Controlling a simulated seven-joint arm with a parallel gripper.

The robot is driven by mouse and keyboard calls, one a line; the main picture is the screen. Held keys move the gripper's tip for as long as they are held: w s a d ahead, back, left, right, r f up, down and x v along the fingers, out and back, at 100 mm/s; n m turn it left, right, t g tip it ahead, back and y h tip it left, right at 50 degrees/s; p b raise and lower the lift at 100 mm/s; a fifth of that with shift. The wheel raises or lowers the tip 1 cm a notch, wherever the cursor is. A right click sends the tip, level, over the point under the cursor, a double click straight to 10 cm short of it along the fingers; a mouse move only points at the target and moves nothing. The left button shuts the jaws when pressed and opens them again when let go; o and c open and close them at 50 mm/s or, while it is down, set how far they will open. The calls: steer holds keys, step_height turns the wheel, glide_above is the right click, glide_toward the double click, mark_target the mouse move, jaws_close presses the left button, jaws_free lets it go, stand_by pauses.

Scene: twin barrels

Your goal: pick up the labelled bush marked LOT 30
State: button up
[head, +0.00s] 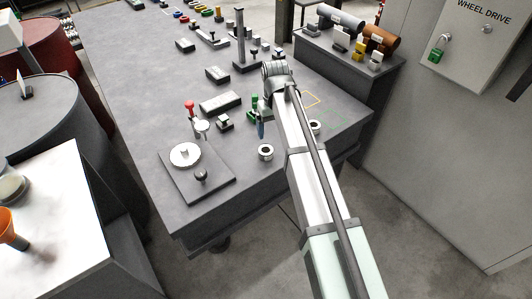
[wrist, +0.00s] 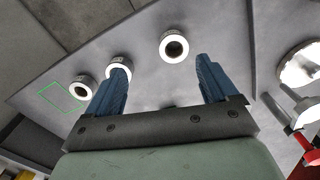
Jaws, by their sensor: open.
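Three pale ring-shaped bushes stand on the grey bench; no LOT marking is readable on any. In the wrist view one bush (wrist: 173,46) lies beyond the gap between the fingers. A second bush (wrist: 118,66) is partly covered by the left fingertip, and a third bush (wrist: 82,89) is farther left. In the head view one bush (head: 265,153) is left of my arm and another bush (head: 315,127) is right of it; the third is hidden. My gripper (wrist: 161,64) is open and empty above the bench; a blue finger also shows in the head view.
Left of the bushes is a plate (head: 205,187) with a round disc and a black knob. A red-topped part (head: 190,106) and grey blocks (head: 221,102) stand behind it. Green and yellow outlines mark the bench at the right. The bench's front edge is close.

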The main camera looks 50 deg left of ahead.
mark_target(266, 150)
steer(key=f, duration=0.4)
steer(key=s+a+f, duration=0.1)
steer(key=f, duration=0.2)
steer(key=a+f, duration=0.1)
steer(key=f, duration=0.3)
steer(key=shift+s+f, duration=0.35)
steer(key=shift+s, duration=0.05)
steer(key=c, duration=1.4)
